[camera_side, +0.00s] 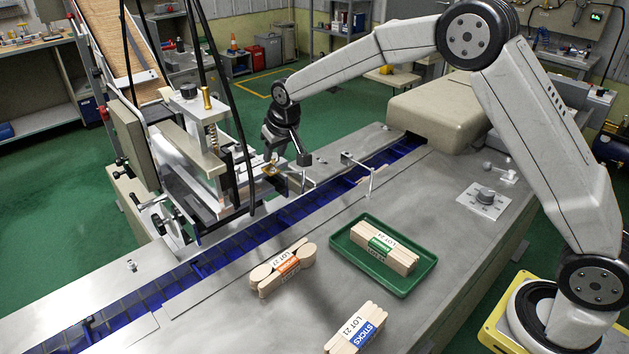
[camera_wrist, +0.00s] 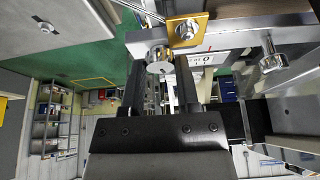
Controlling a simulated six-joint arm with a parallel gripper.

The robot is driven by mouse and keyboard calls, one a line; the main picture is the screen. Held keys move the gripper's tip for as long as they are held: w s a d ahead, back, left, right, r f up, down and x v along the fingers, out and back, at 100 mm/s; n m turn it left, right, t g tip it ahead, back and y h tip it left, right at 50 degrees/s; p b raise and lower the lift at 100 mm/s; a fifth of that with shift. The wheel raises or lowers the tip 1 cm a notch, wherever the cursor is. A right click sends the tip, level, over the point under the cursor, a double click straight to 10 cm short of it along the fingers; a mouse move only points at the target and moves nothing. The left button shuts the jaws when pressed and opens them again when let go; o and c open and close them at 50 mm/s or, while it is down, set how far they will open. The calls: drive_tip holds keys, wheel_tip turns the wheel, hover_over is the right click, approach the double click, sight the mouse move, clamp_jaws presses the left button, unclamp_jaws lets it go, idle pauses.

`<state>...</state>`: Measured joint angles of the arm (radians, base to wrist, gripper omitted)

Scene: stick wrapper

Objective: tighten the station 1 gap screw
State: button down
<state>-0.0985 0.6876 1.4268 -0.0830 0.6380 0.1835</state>
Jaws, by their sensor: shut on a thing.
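The gap screw shows in the wrist view as a round silver screw head (camera_wrist: 158,66) between my fingertips, below a brass-coloured plate (camera_wrist: 187,28). My gripper (camera_wrist: 157,72) has its two black fingers on either side of this screw and is shut on it. A white scale plate (camera_wrist: 205,60) with a red mark and a digit is just right of it. No station number is readable. In the side view my gripper (camera_side: 270,168) is at the front of the metal stick-feeding station (camera_side: 200,160), above the blue conveyor; the screw is too small to make out there.
A second silver knob (camera_wrist: 272,62) sits to the right in the wrist view. The blue conveyor (camera_side: 225,248) runs below the station. A green tray (camera_side: 345,248) holds a stick bundle; an orange-labelled bundle (camera_side: 265,280) and a blue-labelled bundle (camera_side: 350,342) lie on the bench.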

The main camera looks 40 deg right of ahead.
drive_tip(key=shift+a+m+h, duration=0.1)
drive_tip(key=shift+m+h, duration=0.3)
drive_tip(key=shift+m, duration=0.7)
drive_tip(key=shift+c, duration=1.7)
unclamp_jaws()
drive_tip(key=shift+r, duration=0.15)
drive_tip(key=v, duration=0.7)
drive_tip(key=shift+r, duration=0.25)
drive_tip(key=shift+s, duration=0.2)
